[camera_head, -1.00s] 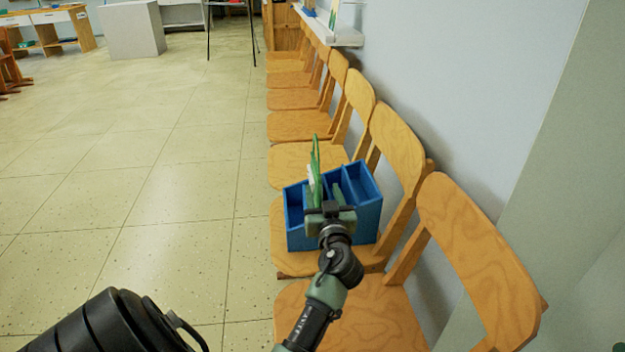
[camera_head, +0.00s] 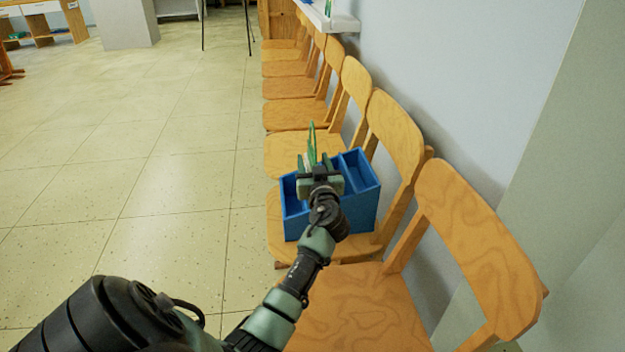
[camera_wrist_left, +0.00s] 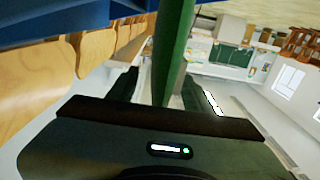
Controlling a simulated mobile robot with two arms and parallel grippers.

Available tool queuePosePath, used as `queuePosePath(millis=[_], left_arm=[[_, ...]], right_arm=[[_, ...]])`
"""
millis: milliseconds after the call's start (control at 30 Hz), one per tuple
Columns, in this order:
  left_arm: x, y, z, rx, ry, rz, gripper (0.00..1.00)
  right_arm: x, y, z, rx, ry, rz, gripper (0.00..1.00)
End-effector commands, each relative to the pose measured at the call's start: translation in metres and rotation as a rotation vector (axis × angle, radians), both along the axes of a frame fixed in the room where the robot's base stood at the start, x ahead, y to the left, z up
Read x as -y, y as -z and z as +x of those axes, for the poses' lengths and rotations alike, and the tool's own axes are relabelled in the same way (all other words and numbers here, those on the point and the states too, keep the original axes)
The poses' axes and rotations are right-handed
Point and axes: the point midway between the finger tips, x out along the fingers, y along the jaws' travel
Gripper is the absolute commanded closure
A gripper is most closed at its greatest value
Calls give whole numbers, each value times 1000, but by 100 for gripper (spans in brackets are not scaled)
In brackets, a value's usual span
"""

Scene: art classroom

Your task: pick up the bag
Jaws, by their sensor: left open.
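A blue open-topped box with compartments (camera_head: 360,203) stands upright on a wooden chair seat. A thin green upright piece (camera_head: 312,142) rises from its middle. It may be the handle of the bag or something standing in it; I cannot tell which. My left gripper (camera_head: 316,164) is over the box at the green piece and hides part of both. In the left wrist view the green piece (camera_wrist_left: 175,50) stands between the open fingers (camera_wrist_left: 160,90), not clamped. A blue part (camera_wrist_left: 60,22) fills the top left there. My right gripper is not in view.
A row of wooden chairs (camera_head: 293,116) runs along the pale wall on the right. The nearest chair's backrest (camera_head: 480,250) stands to the right of my arm. A white ledge (camera_head: 335,20) sits on the wall. The tiled floor (camera_head: 150,190) at left is clear.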

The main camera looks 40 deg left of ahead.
Motion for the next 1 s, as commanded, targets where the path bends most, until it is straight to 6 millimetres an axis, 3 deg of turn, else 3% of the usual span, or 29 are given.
queuePosePath(millis=[33,200,1000], left_arm=[[0,0,0,0,0,0,57],[0,0,0,-1,0,1,100],[1,0,0,-1,0,0,100]], right_arm=[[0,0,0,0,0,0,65],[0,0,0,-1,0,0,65],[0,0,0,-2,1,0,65]])
